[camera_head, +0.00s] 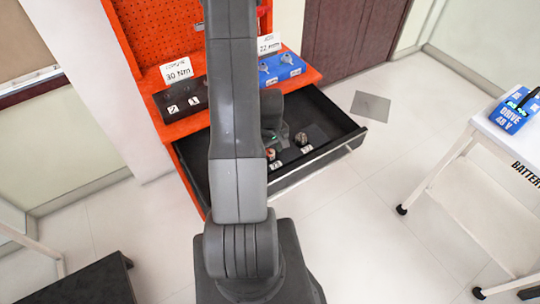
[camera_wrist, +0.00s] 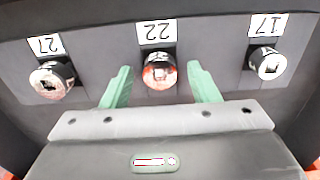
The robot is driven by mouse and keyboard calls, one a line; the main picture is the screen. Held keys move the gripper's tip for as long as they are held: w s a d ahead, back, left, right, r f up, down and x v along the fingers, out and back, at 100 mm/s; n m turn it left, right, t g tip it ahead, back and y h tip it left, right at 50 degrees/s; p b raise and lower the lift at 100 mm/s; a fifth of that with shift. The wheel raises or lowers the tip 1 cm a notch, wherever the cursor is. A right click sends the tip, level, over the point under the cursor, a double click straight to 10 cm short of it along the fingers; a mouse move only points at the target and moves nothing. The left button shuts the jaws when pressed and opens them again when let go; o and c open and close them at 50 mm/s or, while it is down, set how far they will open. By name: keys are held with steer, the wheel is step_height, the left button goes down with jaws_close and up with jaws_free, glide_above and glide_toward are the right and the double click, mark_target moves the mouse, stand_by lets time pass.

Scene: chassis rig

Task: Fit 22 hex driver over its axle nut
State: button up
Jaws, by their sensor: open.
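The 22 hex driver (camera_wrist: 159,74) is a short dark cylinder with a reddish tint and a square hole in its end. It sits in the open drawer beside an upside-down "22" label (camera_wrist: 157,31) in the wrist view. My gripper (camera_wrist: 159,67) is open, with one green finger on each side of this driver, apart from it in the picture. Whether the fingers are down at its height I cannot tell. In the head view my arm hides most of my gripper (camera_head: 272,133). I see no axle nut in either view.
Two more drivers flank it, the 27 (camera_wrist: 52,78) and the 17 (camera_wrist: 266,63). The black drawer (camera_head: 322,165) stands open from the orange cabinet (camera_head: 165,130), with high walls. A blue block (camera_head: 281,66) is on the cabinet top. A white stand (camera_head: 470,200) is at right; the floor between is clear.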

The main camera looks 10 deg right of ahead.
steer(key=c, duration=1.1)
steer(key=shift+r, duration=0.1)
steer(key=shift+r, duration=4.95)
steer(key=shift+r, duration=0.2)
steer(key=shift+r+p, duration=1.15)
steer(key=shift+r, duration=0.5)
